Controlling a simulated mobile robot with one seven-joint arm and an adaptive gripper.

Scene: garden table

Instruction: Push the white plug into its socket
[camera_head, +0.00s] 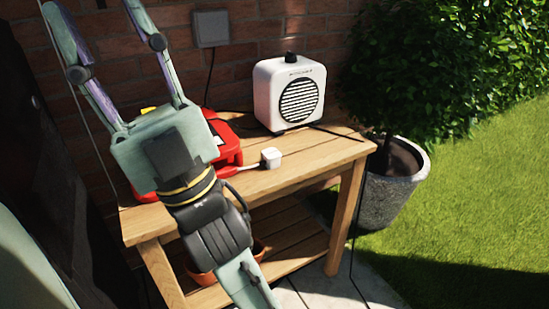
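A small white cube, which looks like the white plug (270,157), lies on the wooden table in front of the speaker. A short pale lead runs left from it toward a red device (228,150), which is partly hidden behind my gripper. A grey box (211,28) is fixed to the brick wall with a dark cable hanging from it. I cannot tell which thing holds the socket. My gripper (90,6) is open and seems empty, its two fingers wide apart and pointing up toward the wall. It is left of the white cube and apart from it.
A white speaker (289,92) stands at the back of the wooden table (315,152). A black cable hangs past the table's right leg. A planter (395,190) with a bush stands right of the table. A terracotta pot (203,277) sits on the lower shelf.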

